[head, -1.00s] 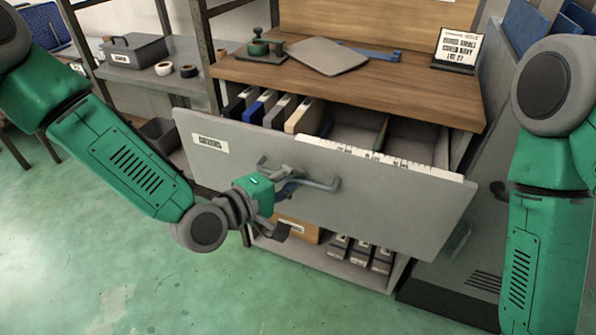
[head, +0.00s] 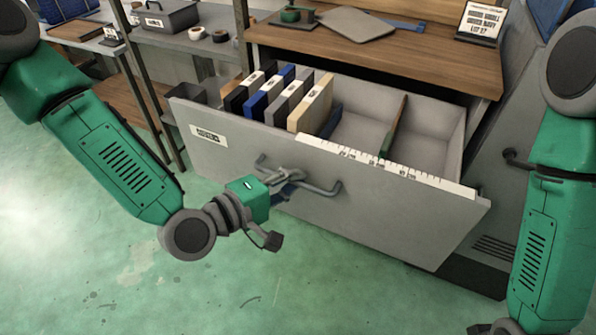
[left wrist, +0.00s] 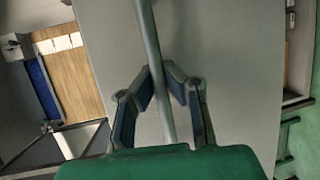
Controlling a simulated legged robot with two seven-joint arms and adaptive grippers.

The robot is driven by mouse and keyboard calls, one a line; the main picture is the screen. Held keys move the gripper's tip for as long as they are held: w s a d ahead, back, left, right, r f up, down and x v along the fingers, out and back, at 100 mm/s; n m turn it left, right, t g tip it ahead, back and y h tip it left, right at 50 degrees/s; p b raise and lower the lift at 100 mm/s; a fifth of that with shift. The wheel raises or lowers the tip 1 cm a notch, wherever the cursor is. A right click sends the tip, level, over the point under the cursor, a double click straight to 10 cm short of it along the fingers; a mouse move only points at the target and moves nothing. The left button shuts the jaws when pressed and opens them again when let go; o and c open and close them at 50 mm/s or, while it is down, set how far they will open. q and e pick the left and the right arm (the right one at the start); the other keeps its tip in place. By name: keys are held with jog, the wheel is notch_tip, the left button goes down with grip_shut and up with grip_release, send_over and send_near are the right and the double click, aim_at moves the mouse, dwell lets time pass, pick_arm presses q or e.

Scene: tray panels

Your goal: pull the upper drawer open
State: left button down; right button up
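The upper drawer (head: 340,190) is a wide grey drawer, pulled well out of the wooden-topped cabinet. Its inside shows from above, with several upright binders (head: 312,105) at the left and a divider at the right. A grey bar handle (head: 326,190) crosses its front. My left gripper (head: 290,190) is at the handle, partly hidden by its own wrist. In the left wrist view the handle bar (left wrist: 152,40) passes between the two fingers (left wrist: 158,78), which close in on it from both sides. My right arm hangs at the right; its gripper is out of view.
The wooden worktop (head: 400,55) carries a flat grey plate (head: 345,24) and a sign (head: 482,20). A side shelf at the left holds a grey box (head: 165,16) and tape rolls. The green floor before the drawer is clear.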

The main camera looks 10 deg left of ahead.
pick_arm(q)
jog(key=shift+s+a+f, duration=0.1)
jog(key=shift+s+f, duration=0.1)
jog(key=shift+s, duration=0.05)
jog(key=c, duration=1.6)
grip_release()
jog(key=shift+w, duration=0.1)
jog(key=shift+r, duration=0.15)
jog(key=v, duration=0.7)
jog(key=shift+a, duration=0.2)
